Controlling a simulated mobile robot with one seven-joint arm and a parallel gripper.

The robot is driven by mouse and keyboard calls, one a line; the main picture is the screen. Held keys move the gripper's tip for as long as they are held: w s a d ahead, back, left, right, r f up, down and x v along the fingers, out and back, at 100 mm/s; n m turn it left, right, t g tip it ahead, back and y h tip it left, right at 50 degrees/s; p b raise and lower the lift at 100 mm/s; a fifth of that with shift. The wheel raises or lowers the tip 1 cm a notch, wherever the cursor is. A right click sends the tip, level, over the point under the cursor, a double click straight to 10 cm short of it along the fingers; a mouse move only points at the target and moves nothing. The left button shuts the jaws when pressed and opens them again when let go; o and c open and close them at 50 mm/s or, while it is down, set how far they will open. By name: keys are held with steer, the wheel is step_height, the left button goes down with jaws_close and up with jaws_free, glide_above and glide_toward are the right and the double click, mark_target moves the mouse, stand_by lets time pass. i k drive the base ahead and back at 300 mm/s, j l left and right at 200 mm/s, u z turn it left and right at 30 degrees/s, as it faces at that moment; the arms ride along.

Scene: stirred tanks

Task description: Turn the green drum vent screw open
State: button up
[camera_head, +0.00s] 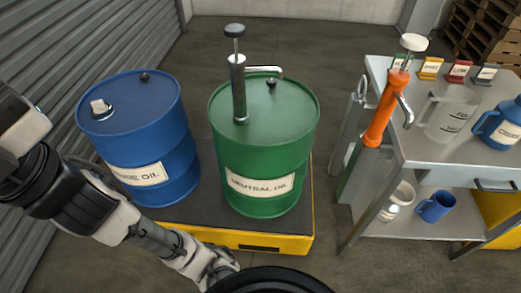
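The green drum (264,150), labelled "NEUTRAL OIL", stands upright on the right part of a low platform. A small dark knob, which looks like the vent screw (271,84), sits on its lid towards the back, just below the pump's spout. Whether it is open or closed cannot be told at this size. A grey hand pump (238,88) stands in the lid left of the knob, and its spout points right. My arm reaches in from the left, low in front of the drums. My gripper is not visible, and nothing of mine touches the green drum.
A blue drum (150,130) stands left of the green one on the dark-topped, yellow-edged platform (245,241). At right, a metal bench (455,150) holds an orange pump (385,108), a clear jug (447,115) and a blue jug (499,125). Mugs stand on its lower shelf.

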mark_target(271, 82)
steer(key=i+j, duration=0.1)
steer(key=i, duration=0.4)
steer(key=i+j, duration=0.1)
steer(key=i, duration=0.4)
